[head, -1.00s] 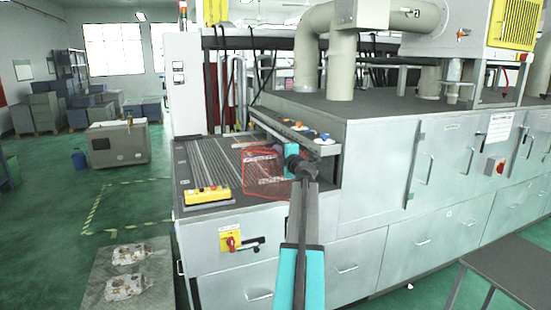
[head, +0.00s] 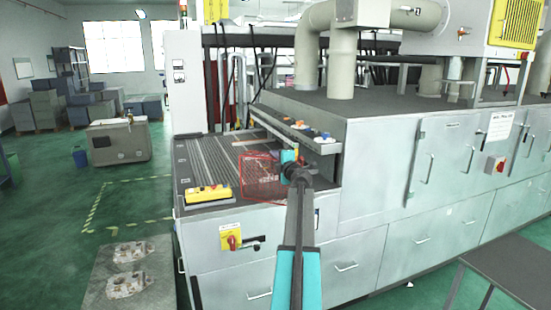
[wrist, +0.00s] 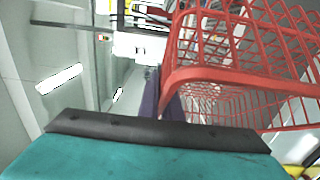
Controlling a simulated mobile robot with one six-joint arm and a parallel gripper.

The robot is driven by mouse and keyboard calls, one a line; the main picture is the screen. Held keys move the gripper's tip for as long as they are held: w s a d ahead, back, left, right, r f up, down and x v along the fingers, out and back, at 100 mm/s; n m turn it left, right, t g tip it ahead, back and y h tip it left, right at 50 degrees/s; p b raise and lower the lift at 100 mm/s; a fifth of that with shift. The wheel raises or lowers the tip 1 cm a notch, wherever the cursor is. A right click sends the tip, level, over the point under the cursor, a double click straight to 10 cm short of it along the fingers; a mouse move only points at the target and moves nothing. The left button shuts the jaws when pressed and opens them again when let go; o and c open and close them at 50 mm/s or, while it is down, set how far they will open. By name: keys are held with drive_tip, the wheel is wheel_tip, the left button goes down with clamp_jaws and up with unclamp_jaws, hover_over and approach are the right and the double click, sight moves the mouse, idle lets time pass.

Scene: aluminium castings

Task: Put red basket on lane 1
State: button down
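The red wire basket (head: 262,190) is at the right side of the lane bed, in front of the machine opening in the head view. It fills the right of the wrist view (wrist: 245,62). My gripper (head: 289,160) is at the basket's upper right edge. In the wrist view the dark fingers (wrist: 168,98) are close together at the basket's rim and look shut on it. I cannot tell whether the basket's bottom touches the bed. The grooved lanes (head: 205,162) run lengthwise on the bed left of the basket. No lane number is readable.
A yellow control box (head: 208,193) sits at the front left edge of the bed. A rail with small coloured parts (head: 290,127) runs along the right of the bed, beside the grey machine housing (head: 375,170). Castings (head: 130,285) lie on a floor mat at front left.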

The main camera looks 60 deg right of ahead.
drive_tip(key=shift+f, duration=0.3)
drive_tip(key=shift+f, duration=0.15)
drive_tip(key=c, duration=2)
unclamp_jaws()
drive_tip(key=shift+s, duration=0.1)
drive_tip(key=shift+b+v, duration=1.15)
drive_tip(key=shift+v, duration=4.85)
